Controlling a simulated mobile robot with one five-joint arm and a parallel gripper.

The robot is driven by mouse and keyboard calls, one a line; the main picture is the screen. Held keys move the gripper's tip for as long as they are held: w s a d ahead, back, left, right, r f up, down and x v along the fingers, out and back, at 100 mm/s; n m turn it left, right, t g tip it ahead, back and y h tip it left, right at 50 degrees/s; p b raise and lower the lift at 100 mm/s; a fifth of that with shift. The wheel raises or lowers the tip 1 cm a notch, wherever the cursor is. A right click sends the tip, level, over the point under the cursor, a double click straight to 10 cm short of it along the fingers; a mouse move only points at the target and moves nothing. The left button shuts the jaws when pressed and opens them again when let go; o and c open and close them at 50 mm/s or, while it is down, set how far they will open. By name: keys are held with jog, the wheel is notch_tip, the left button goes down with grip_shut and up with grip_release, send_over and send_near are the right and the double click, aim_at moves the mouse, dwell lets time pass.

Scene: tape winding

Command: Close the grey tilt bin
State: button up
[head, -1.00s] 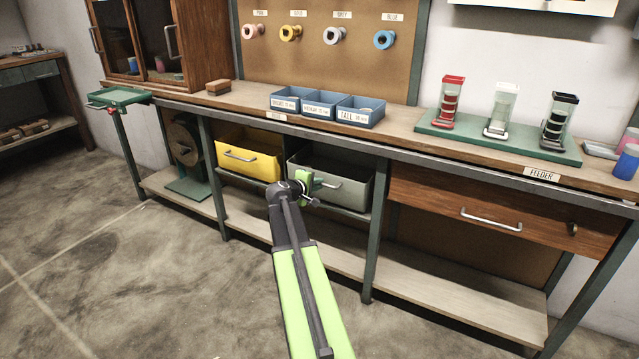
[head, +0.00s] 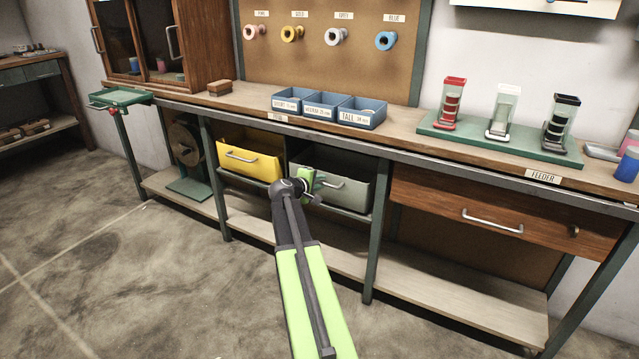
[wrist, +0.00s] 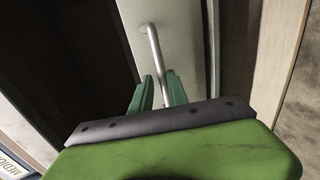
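The grey tilt bin (head: 352,192) hangs under the workbench, right of the yellow bin, and its top leans out with a dark opening behind the front. My gripper (head: 314,184) is at the left part of its front and hides some of it. In the wrist view the grey front (wrist: 172,38) shows with its metal handle (wrist: 153,48). The two green fingers of my gripper (wrist: 158,92) are apart, with the handle bar running between them. I cannot tell whether they touch the bar.
The yellow bin (head: 250,162) is beside it on the left. A wooden drawer (head: 470,208) is on the right, past a green bench leg (head: 376,245). A lower shelf (head: 430,305) runs below. Blue boxes (head: 325,106) stand on the bench top. The floor in front is clear.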

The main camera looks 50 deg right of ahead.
jog(key=o, duration=0.3)
jog(key=shift+r, duration=0.1)
jog(key=p+v, duration=0.6)
jog(key=v, duration=1.1)
jog(key=shift+a+r, duration=0.1)
jog(key=shift+a, duration=0.1)
